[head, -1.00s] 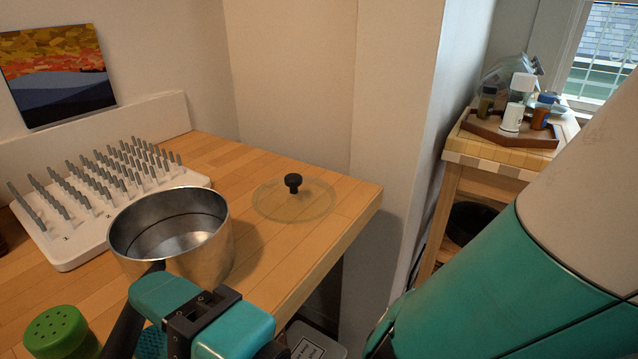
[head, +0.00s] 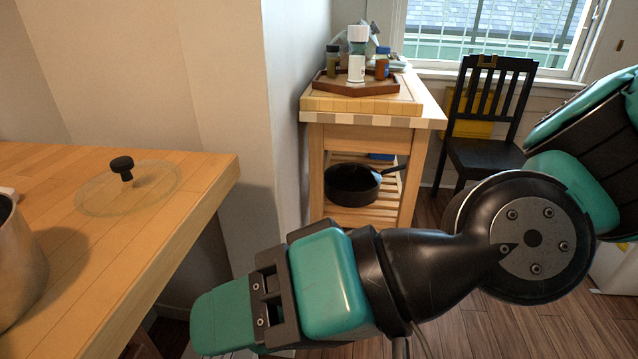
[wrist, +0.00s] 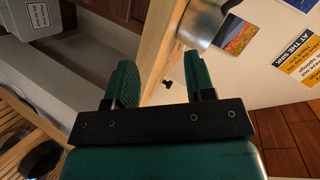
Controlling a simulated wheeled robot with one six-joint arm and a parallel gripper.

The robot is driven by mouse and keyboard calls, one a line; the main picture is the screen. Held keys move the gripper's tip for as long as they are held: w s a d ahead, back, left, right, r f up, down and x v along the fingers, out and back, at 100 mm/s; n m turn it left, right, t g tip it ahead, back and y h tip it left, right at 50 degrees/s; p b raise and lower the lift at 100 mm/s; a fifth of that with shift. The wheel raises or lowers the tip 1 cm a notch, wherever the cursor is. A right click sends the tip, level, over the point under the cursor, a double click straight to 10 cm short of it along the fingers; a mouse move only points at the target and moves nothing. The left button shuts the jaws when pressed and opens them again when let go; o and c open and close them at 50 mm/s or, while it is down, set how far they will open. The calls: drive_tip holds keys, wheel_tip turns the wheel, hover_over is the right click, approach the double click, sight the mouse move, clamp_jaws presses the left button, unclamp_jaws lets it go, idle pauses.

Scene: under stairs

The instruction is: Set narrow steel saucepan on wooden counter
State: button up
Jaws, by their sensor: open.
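The narrow steel saucepan (head: 18,265) stands upright on the wooden counter (head: 75,275), cut off by the left edge of the head view. Part of its steel side also shows at the top of the wrist view (wrist: 203,20). My gripper (head: 205,318) is in front of and below the counter's edge, to the right of the saucepan and apart from it. In the wrist view my gripper (wrist: 160,78) has its two fingers spread with nothing between them.
A glass lid with a black knob (head: 122,168) lies on the counter near its right end. A wall corner (head: 240,130) separates it from a wooden cart (head: 375,122) with a tray of bottles (head: 355,88) and a dark pan (head: 352,184) below. A black chair (head: 485,120) stands behind.

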drive_tip(key=w+d+f+h, duration=0.1)
drive_tip(key=d+h, duration=0.3)
drive_tip(key=d, duration=0.6)
drive_tip(key=w+d+f+n+h, duration=0.1)
drive_tip(key=w+d+f+h, duration=0.1)
drive_tip(key=d, duration=0.8)
drive_tip(key=w+h, duration=0.1)
drive_tip(key=h, duration=0.1)
drive_tip(key=shift+w+f+t+h, duration=0.2)
drive_tip(key=shift+t+h, duration=0.1)
